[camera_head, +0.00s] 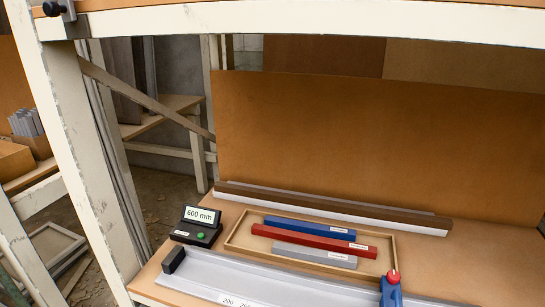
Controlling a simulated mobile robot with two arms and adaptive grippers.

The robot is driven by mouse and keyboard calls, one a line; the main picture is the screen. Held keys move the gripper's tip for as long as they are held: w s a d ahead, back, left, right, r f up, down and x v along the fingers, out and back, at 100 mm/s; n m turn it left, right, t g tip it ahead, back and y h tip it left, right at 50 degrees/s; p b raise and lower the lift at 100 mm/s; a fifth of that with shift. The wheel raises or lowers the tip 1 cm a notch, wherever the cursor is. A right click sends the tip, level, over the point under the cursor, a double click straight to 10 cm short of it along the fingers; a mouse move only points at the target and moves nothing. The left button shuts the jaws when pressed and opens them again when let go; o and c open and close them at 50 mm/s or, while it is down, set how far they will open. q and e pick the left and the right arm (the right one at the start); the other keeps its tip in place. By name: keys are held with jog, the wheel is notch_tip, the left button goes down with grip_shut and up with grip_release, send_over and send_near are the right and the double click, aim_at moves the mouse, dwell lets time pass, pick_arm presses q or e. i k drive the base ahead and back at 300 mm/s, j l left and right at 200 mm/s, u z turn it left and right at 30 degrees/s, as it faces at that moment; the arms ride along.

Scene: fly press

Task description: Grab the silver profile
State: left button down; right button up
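A short silver-grey profile (300,252) lies in a shallow wooden tray (236,241) on the bench. It is the nearest of the bars in the tray, in front of a red bar (310,239) and a blue bar (300,226). A white label is on its right end. Neither of my grippers is in view, and nothing is touching the profile.
A long silver rail (270,285) with a black end block (174,260) and a blue stop (391,293) runs along the bench front. A display reading 600 mm (202,214) stands left. A brown-and-white strip (330,208) lies behind the tray. A white beam (300,18) crosses above.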

aim_at(294, 251)
jog(key=k+l+u, duration=0.1)
jog(key=l+u, duration=0.25)
jog(key=k+l+u, duration=0.1)
jog(key=l+u, duration=0.2)
jog(key=l, duration=0.25)
jog(key=k+l+u, duration=0.2)
jog(key=l+u, duration=0.15)
jog(key=k+l+u, duration=0.3)
jog(key=i+l, duration=0.1)
jog(key=l, duration=0.05)
